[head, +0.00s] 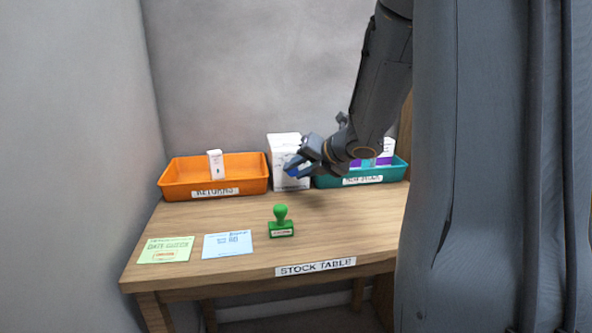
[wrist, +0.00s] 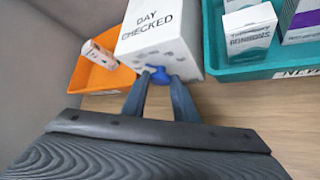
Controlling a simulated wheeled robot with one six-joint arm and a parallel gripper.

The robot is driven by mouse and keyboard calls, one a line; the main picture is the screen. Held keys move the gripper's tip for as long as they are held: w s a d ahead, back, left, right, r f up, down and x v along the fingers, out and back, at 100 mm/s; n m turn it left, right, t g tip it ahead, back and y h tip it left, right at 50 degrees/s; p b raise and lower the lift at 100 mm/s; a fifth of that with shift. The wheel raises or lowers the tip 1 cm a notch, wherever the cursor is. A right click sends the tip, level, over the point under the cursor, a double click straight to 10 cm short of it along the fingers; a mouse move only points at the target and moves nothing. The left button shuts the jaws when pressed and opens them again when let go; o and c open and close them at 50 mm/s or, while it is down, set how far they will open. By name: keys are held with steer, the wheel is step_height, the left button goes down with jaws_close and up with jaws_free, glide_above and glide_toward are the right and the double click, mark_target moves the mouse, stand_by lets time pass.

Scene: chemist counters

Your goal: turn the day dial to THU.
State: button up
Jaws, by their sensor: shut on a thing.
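The day dial is a blue knob (wrist: 158,73) on the face of a white box marked DAY CHECKED (wrist: 152,22). The box (head: 284,146) stands at the back of the stock table between two trays. My gripper (wrist: 159,80) is shut on the blue knob, with a finger on each side of it. In the head view my gripper (head: 298,166) is in front of the box and covers part of its face. Small dark marks ring the knob, too blurred to read, so I cannot tell which day the dial points to.
An orange tray marked RETURNS (head: 214,178) holds a small white box, left. A teal tray (head: 372,176) with several boxes is at right, partly behind my arm. A green stamp (head: 281,222), a green card (head: 165,250) and a blue card (head: 228,245) lie in front.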

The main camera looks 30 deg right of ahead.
steer(key=m+y, duration=0.1)
steer(key=m+t+y+b, duration=0.1)
steer(key=f+m+t+y, duration=0.1)
steer(key=shift+s+d+y, duration=0.1)
steer(key=shift+d+y, duration=0.2)
steer(key=m+t+y+b, duration=0.2)
steer(key=t, duration=0.1)
steer(key=shift+f+m+b, duration=0.2)
steer(key=shift+m+b, duration=0.15)
steer(key=shift+m, duration=0.05)
stand_by(0.4)
steer(key=o, duration=1)
steer(key=v, duration=0.8)
steer(key=shift+f, duration=0.1)
